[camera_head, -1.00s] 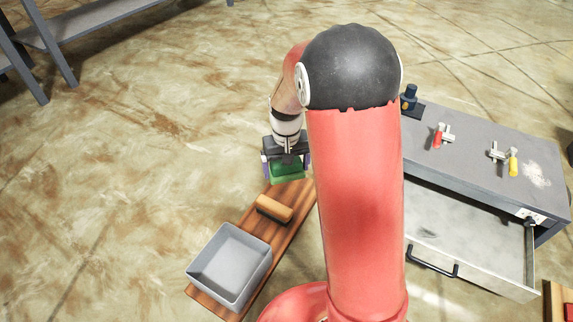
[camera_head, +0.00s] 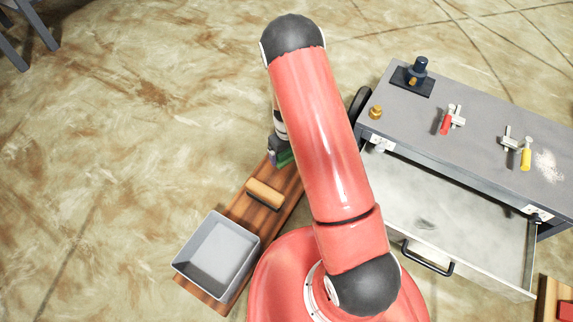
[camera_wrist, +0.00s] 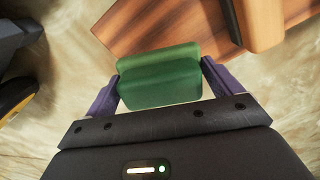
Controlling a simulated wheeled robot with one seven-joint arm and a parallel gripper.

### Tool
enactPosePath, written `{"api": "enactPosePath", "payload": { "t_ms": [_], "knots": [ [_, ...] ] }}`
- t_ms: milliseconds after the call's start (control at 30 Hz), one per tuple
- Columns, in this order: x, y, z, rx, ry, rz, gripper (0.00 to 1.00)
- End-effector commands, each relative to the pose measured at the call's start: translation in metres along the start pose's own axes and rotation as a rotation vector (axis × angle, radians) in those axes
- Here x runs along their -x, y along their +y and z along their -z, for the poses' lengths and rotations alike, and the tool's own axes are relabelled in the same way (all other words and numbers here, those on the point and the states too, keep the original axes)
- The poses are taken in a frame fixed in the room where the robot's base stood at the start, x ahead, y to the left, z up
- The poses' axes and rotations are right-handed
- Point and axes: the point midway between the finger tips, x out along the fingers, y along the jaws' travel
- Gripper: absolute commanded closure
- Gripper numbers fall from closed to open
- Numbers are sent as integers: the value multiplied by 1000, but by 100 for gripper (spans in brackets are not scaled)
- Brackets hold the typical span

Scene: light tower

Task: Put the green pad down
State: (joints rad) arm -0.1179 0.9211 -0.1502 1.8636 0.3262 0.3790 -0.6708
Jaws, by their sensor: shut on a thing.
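The green pad (camera_wrist: 160,77) is between the two purple fingers of my gripper (camera_wrist: 162,85), which are shut on its sides. In the wrist view the pad overlaps the end of a striped wooden board (camera_wrist: 150,28); I cannot tell whether it touches the board. In the head view only a bit of the green pad (camera_head: 285,157) shows at the board's far end, and my arm hides most of my gripper (camera_head: 279,150).
A tan block with a dark base (camera_head: 264,193) and a grey open bin (camera_head: 217,225) stand on the board.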

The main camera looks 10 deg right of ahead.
Motion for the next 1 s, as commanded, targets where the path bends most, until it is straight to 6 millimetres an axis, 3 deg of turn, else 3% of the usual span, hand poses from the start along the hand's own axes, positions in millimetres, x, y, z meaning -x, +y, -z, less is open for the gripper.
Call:
{"api": "enactPosePath", "payload": {
  "t_ms": [100, 333, 533, 933, 967, 1000],
  "knots": [
    [-20, 0, 0, -1, 0, 0, 31],
    [-36, 0, 0, 0, 1, 0, 31],
    [-67, 0, 0, -1, -1, 1, 31],
    [-73, 0, 0, -1, 1, 0, 31],
    [-73, 0, 0, -1, 1, 0, 8],
    [-72, 0, 0, -1, 1, 0, 3]
  ]
}}
